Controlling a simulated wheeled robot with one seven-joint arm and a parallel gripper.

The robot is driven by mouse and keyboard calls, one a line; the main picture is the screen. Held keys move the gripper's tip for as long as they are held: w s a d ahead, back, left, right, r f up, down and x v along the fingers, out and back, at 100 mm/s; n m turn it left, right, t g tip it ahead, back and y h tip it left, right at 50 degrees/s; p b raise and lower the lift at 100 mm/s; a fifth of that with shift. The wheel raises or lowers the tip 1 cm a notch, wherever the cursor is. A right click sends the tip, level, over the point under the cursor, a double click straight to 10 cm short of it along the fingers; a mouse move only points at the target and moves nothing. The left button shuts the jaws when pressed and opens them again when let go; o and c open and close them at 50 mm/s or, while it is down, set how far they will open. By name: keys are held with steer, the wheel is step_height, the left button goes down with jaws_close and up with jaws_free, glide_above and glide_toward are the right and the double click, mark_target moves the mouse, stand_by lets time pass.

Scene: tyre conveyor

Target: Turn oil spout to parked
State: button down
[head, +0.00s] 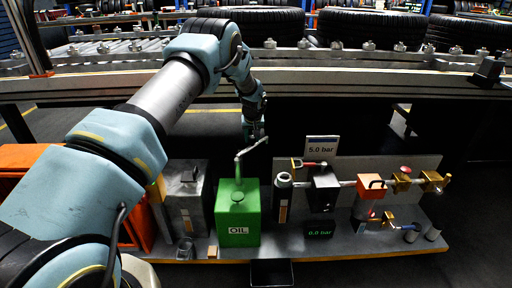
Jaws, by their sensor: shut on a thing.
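The green oil can (238,222), marked OIL, stands on the grey bench. My gripper (257,138) is above the can at the upper right end of the spout. It is shut on the spout there; the fingertips are small and dark, so the exact contact is hard to see. No mark for the parked position can be made out.
A panel with a 5.0 bar sign (321,149), valves and an orange block (371,187) stands to the right. A grey box (184,200) stands left of the can. The tyre conveyor (330,84) runs behind. A small tray (272,272) sits below the front edge.

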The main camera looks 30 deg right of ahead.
steer(key=w+a+n+y+b, duration=0.3)
steer(key=w+a+n+b, duration=0.1)
steer(key=n, duration=0.4)
steer(key=shift+w+a+b, duration=0.2)
steer(key=shift+w+b, duration=0.05)
steer(key=shift+b, duration=0.05)
stand_by(0.4)
steer(key=shift+c, duration=2.3)
jaws_free()
steer(key=v, duration=1)
steer(key=shift+s+d+r+p, duration=0.15)
steer(key=shift+d+r+p, duration=0.05)
steer(key=shift+r+p, duration=0.1)
